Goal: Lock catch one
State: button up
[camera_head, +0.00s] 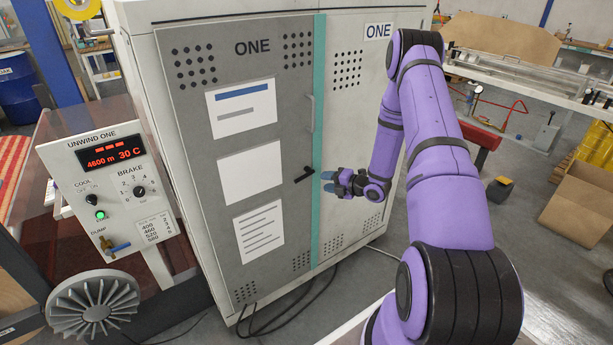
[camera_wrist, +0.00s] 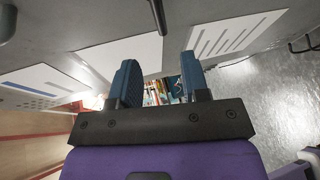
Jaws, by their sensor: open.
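The grey cabinet door marked ONE (camera_head: 190,120) appears shut in the head view. Its black catch lever (camera_head: 304,174) sits low on the door's right edge, beside the teal strip, and lies roughly sideways with a slight tilt. My gripper (camera_head: 328,180) is just right of the lever, in front of the teal strip, open and apparently empty. In the wrist view a black bar (camera_wrist: 158,16), which looks like the lever, shows at the top, beyond and between the blue fingertips of my gripper (camera_wrist: 160,72). It appears apart from them.
A grey pull handle (camera_head: 312,113) stands above the lever. A control panel labelled UNWIND ONE (camera_head: 105,180) stands to the left. Black cables (camera_head: 290,305) lie on the floor by the cabinet. A cardboard box (camera_head: 580,205) is at the right.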

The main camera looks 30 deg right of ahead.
aim_at(304, 178)
jog(key=x, duration=1)
jog(key=shift+w+a+f, duration=0.1)
jog(key=shift+w, duration=0.3)
grip_shut()
